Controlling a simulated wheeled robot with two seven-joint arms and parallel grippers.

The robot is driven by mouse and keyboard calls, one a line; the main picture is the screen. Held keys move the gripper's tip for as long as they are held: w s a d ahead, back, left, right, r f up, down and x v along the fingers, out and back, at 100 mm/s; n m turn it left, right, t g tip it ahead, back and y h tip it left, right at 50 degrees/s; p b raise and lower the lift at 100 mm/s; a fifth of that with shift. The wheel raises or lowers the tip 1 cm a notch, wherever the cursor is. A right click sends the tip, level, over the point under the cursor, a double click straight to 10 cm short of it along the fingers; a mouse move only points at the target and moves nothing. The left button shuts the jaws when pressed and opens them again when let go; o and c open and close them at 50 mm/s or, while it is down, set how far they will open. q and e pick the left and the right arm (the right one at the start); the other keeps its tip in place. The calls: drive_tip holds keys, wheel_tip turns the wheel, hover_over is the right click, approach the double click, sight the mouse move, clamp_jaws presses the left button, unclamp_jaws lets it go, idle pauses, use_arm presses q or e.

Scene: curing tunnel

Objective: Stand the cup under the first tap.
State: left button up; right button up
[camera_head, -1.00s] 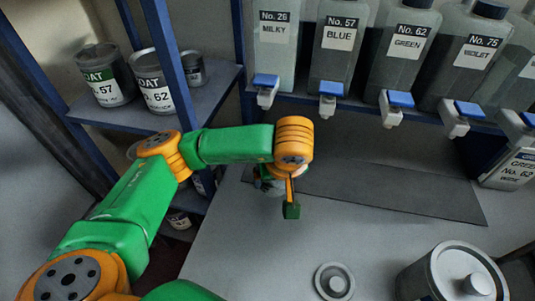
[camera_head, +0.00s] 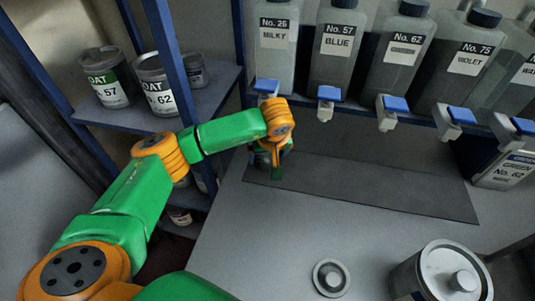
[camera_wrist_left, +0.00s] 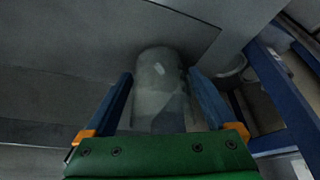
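A grey, translucent cup (camera_wrist_left: 160,92) is between the two blue fingers of my left gripper (camera_wrist_left: 160,105) in the left wrist view. The fingers lie close along both sides of it and seem to hold it. In the head view my left gripper (camera_head: 272,165) points down over the left end of the dark mat, below the first tap. The arm hides the cup there. The first tap (camera_head: 266,87) has a blue lever and sits on the bottle No. 26 (camera_head: 276,50); the orange wrist partly covers its spout. My right gripper is not in view.
More bottles with blue-levered taps (camera_head: 328,95) stand to the right along the shelf. A dark mat (camera_head: 370,188) lies beneath. A blue-framed rack with cans (camera_head: 155,85) is at left. A lidded tin (camera_head: 440,275) and a round lid (camera_head: 331,278) stand in front.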

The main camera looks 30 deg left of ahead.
use_arm(q)
drive_tip(key=shift+r, duration=0.1)
drive_tip(key=shift+r, duration=0.25)
drive_tip(key=b+v, duration=0.1)
drive_tip(key=v, duration=1)
drive_tip(key=shift+s+d+r, duration=0.1)
drive_tip(key=shift+d+r, duration=0.05)
drive_tip(key=shift+r, duration=0.2)
